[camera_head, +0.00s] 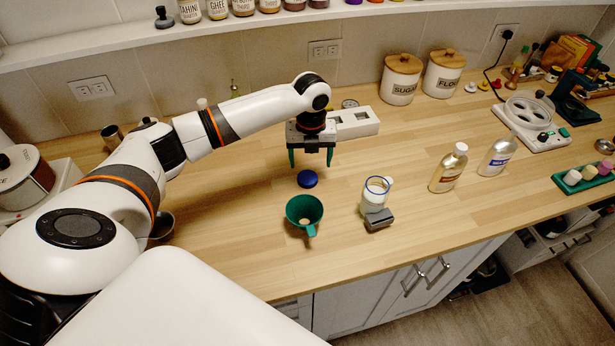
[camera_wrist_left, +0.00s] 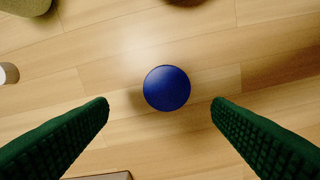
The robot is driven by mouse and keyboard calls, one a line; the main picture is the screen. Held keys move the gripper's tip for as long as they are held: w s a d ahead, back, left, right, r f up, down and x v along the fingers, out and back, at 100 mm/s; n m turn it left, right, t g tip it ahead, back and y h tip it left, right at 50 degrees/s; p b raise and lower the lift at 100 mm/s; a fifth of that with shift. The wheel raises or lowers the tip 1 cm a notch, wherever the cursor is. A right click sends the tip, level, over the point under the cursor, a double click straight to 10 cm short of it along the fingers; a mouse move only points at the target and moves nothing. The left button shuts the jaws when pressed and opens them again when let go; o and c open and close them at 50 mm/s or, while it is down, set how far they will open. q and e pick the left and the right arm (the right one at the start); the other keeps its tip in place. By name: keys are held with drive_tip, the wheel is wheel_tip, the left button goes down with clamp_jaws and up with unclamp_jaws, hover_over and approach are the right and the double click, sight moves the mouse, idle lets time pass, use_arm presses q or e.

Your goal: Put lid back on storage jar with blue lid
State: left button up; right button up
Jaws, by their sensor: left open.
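The blue lid (camera_head: 307,179) lies flat on the wooden counter, behind the green funnel. In the left wrist view the blue lid (camera_wrist_left: 166,88) shows as a round disc between the two green fingers and a little ahead of them. My left gripper (camera_head: 311,160) points down above the counter, just behind the lid in the head view. It is open and empty, and its fingers (camera_wrist_left: 160,105) do not touch the lid. The storage jar (camera_head: 374,193) stands upright to the right of the lid, with white contents and a blue rim at its open top. My right gripper is not in view.
A green funnel (camera_head: 304,211) stands near the front edge. A grey block-like object (camera_head: 379,220) sits in front of the jar. Two bottles (camera_head: 449,168) (camera_head: 497,157) stand further right. A white device (camera_head: 352,122) lies behind my gripper. The counter between lid and jar is clear.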

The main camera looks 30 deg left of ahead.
sight(307, 177)
use_arm(q)
drive_tip(key=shift+s+f, duration=0.15)
drive_tip(key=shift+f, duration=0.1)
drive_tip(key=f, duration=0.1)
drive_tip(key=f+p, duration=0.2)
drive_tip(key=shift+s+a+f, duration=0.15)
drive_tip(key=shift+s+f, duration=0.15)
drive_tip(key=shift+f, duration=0.55)
drive_tip(key=c, duration=1)
